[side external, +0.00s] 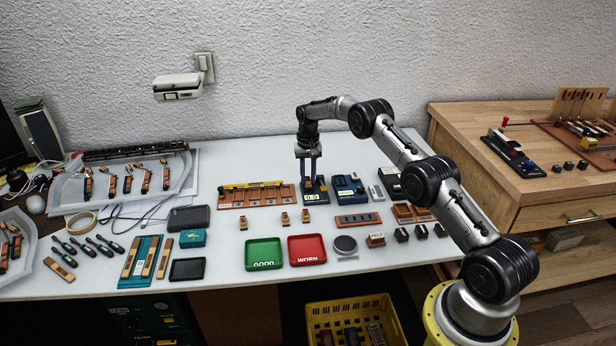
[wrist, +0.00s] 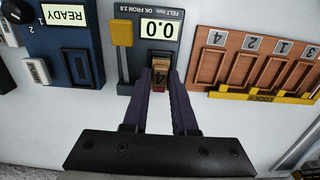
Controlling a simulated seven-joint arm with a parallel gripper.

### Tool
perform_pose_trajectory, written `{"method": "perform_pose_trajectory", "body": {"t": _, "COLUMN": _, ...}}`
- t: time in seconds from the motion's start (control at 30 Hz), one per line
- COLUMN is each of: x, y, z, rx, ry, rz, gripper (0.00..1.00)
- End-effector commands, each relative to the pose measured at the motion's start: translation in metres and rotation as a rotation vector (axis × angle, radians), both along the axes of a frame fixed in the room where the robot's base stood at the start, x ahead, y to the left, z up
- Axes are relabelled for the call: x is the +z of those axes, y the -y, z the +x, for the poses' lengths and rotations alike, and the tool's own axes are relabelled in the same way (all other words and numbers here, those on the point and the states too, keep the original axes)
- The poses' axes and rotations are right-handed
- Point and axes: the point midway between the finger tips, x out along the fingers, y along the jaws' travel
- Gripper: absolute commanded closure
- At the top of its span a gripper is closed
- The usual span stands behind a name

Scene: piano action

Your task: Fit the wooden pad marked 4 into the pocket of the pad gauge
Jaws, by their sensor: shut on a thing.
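The wooden pad marked 4 (wrist: 160,78) is between the fingertips of my gripper (wrist: 159,72), which is shut on it. The pad gauge (wrist: 122,77) is a dark block with a yellow lever and a display reading 0.0. The pad is at the gauge's dark pocket, below the display. I cannot tell whether it is seated or just above. In the side view my gripper (side external: 310,177) points straight down at the gauge (side external: 322,197), and its fingers hide the pad.
A wooden rack (wrist: 254,69) with numbered slots and a yellow strip stands beside the gauge. A blue box (wrist: 81,67) reading READY is on the other side. Small wooden blocks (side external: 284,217), a green GOOD tray (side external: 263,267) and a red WORN tray (side external: 307,262) lie in front.

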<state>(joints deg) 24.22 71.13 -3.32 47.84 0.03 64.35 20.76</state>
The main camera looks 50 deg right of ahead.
Motion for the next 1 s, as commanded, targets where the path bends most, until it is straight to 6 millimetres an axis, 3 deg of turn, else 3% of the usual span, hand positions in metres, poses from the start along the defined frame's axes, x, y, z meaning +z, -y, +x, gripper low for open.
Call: {"method": "perform_pose_trajectory", "body": {"t": 1.0, "x": -0.0059, "y": 0.0001, "z": 0.0001, "rx": 0.0, "ry": 0.001, "rz": -0.001, "gripper": 1.0}}
